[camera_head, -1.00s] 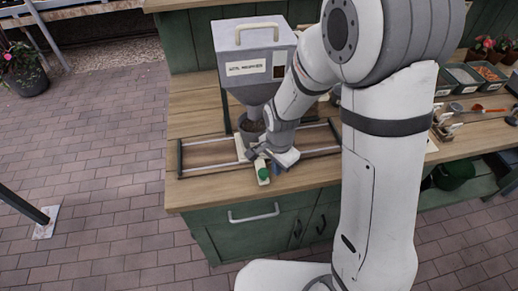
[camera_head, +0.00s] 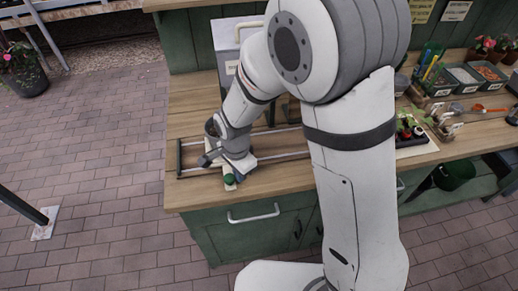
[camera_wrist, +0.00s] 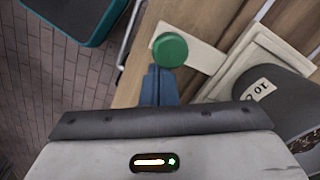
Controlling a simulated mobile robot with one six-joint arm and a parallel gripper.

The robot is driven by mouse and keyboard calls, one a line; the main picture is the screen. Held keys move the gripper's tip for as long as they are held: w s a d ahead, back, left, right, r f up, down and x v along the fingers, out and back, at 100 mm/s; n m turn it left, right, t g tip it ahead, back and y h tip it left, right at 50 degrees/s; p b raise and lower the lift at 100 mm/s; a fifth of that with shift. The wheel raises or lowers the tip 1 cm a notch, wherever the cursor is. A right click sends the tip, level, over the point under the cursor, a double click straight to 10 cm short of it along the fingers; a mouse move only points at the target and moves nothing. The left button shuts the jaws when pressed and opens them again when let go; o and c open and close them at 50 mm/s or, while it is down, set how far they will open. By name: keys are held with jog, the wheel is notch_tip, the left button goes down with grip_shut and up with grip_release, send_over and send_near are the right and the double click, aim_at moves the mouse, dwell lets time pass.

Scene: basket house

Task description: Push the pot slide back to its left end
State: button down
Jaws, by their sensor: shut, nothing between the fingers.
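The pot slide has a cream carriage with an arm that ends in a green knob (camera_head: 228,179). It sits on the rails toward their left end, with a short gap to the left end bar (camera_head: 179,158). A dark pot (camera_head: 211,127) rides on the carriage, partly hidden by my arm. In the wrist view the green knob (camera_wrist: 170,50), the cream carriage (camera_wrist: 246,68) and the labelled dark pot (camera_wrist: 285,100) show. My gripper (camera_wrist: 157,80) is shut and empty, its blue fingers close beside the carriage's knob arm. I cannot tell if they touch.
A grey hopper (camera_head: 224,40) stands behind the rails, mostly hidden by my arm. The wooden bench's (camera_head: 185,193) front edge is close below the knob. Trays (camera_head: 462,76) and tools lie to the right. The rails (camera_head: 280,156) right of the carriage look clear.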

jog(key=a, duration=0.2)
jog(key=s+a, duration=0.1)
jog(key=a, duration=0.1)
jog(key=s+a, duration=0.1)
jog(key=a, duration=0.1)
jog(key=shift+a, duration=0.15)
jog(key=r+p, duration=0.1)
jog(key=d+r+p, duration=0.1)
jog(key=r, duration=0.1)
jog(key=r+p, duration=0.1)
jog(key=r, duration=0.1)
jog(key=shift+w+d, duration=0.3)
jog(key=shift+d, duration=0.05)
